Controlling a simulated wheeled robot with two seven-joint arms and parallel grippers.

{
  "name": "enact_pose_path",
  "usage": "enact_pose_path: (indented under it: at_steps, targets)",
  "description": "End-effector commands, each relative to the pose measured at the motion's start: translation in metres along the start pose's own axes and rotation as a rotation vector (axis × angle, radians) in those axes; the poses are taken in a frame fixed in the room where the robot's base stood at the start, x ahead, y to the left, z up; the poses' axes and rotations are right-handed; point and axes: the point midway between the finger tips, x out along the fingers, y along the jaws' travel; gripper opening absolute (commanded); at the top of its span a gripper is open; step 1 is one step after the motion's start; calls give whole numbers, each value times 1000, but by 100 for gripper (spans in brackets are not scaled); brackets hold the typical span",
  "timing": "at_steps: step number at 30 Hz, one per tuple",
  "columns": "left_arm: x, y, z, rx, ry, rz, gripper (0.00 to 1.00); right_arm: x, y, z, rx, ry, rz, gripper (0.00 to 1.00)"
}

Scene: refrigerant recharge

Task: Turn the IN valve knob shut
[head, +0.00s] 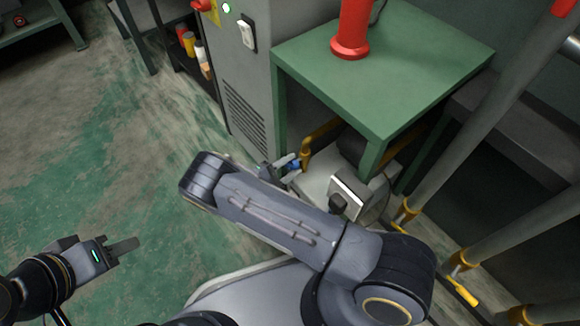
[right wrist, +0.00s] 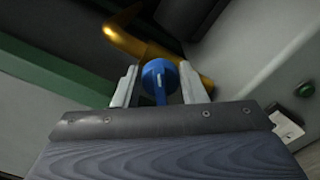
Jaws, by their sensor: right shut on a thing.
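The blue valve knob (right wrist: 160,80) sits between the two pale fingers of my right gripper (right wrist: 161,88) in the right wrist view. The gripper is shut on it. A yellow pipe (right wrist: 130,38) runs just behind the knob. In the head view the blue knob (head: 294,165) shows as a small patch at my right gripper (head: 284,167), beside the yellow pipe (head: 314,138) under the green table. No IN label is legible. My left gripper (head: 119,250) is at the lower left, away from the knob, with its fingers seen from the side.
The green table (head: 400,60) bears a red cylinder (head: 353,28). A grey cabinet (head: 243,80) stands left of it. A white machine (head: 318,190) is under the table, with a green button (right wrist: 304,90) in the wrist view. Grey pipes (head: 490,120) rise at right. The floor at left is clear.

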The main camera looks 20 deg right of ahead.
Motion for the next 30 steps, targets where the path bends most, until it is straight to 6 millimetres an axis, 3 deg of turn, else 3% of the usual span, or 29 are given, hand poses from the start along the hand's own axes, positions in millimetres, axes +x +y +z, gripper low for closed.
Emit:
enact_pose_path:
  at_steps: [5,6,10,19,24,30]
  targets:
    - [0,0,0,0,0,0,36,0,0,-1,1,3,-2,15]
    - [0,0,0,0,0,0,36,0,0,-1,1,3,-2,40]
    - [0,0,0,0,0,0,36,0,0,0,1,3,-2,57]
    - [-1,0,0,0,0,0,36,0,1,0,16,2,1,57]
    - [-6,3,-3,0,0,0,36,0,1,1,135,2,0,57]
    - [-12,5,-6,0,0,0,36,-36,1,0,129,6,2,57]
